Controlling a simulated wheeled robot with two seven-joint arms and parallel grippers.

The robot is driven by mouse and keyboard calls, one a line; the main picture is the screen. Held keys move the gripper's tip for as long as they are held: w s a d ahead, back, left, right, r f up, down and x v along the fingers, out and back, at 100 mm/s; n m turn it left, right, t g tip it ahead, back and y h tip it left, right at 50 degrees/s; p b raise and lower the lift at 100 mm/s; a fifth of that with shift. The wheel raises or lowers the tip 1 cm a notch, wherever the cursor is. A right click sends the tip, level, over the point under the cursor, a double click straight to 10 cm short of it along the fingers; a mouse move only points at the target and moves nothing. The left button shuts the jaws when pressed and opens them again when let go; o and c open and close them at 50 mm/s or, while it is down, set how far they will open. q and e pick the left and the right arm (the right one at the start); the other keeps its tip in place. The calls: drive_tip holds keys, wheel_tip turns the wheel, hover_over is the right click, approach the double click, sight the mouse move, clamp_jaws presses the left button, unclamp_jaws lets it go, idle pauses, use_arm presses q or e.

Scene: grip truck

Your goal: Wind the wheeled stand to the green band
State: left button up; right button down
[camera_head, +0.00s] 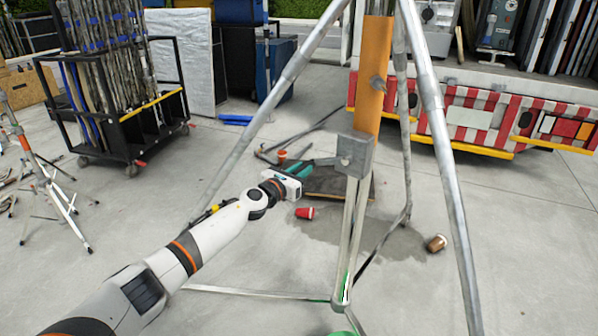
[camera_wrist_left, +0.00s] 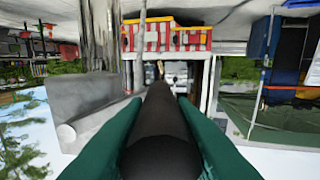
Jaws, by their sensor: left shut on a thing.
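The wheeled stand (camera_head: 437,125) has silver tripod legs around an orange upright section. A grey winding box (camera_head: 353,152) sits on its middle and also shows in the left wrist view (camera_wrist_left: 85,105). Green shows low on its centre post, near the bottom edge of the head view (camera_head: 345,281); I cannot tell whether this is the green band. My left gripper (camera_head: 302,168), with teal fingers, is just left of the box. It is shut on a dark crank handle (camera_wrist_left: 160,130), which runs between the fingers in the left wrist view. The stand's wheels are not clearly visible. My right gripper is not in view.
A red cup (camera_head: 305,213) and a brown cup (camera_head: 436,243) lie on the concrete floor. A black cart (camera_head: 115,130) with upright poles stands at the left. A truck tail with a red-and-white striped board (camera_head: 475,118) is behind the stand. The floor at front left is mostly clear.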

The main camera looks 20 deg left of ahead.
use_arm(q)
drive_tip(key=d+f, duration=0.1)
drive_tip(key=d+f+b, duration=0.2)
drive_tip(key=shift+s+d+f, duration=0.1)
drive_tip(key=shift+s+f, duration=0.05)
drive_tip(key=shift+s, duration=0.1)
drive_tip(key=shift+d+f, duration=0.1)
drive_tip(key=shift+d, duration=0.55)
drive_tip(key=d, duration=0.1)
drive_tip(key=s+d+f, duration=0.1)
drive_tip(key=d+f+b, duration=0.1)
drive_tip(key=d, duration=0.1)
drive_tip(key=shift+s+f, duration=0.15)
drive_tip(key=shift+f, duration=0.1)
drive_tip(key=shift+c, duration=0.2)
drive_tip(key=shift+o, duration=0.2)
drive_tip(key=d+f, duration=0.1)
drive_tip(key=s+d+f, duration=0.1)
drive_tip(key=shift+s+d+f, duration=0.1)
drive_tip(key=shift+d+f, duration=0.15)
drive_tip(key=shift+d, duration=0.15)
drive_tip(key=o, duration=1)
drive_tip(key=shift+w+a, duration=0.2)
drive_tip(key=shift+a, duration=0.1)
drive_tip(key=shift+o, duration=0.2)
drive_tip(key=shift+r, duration=0.15)
drive_tip(key=shift+s, duration=0.1)
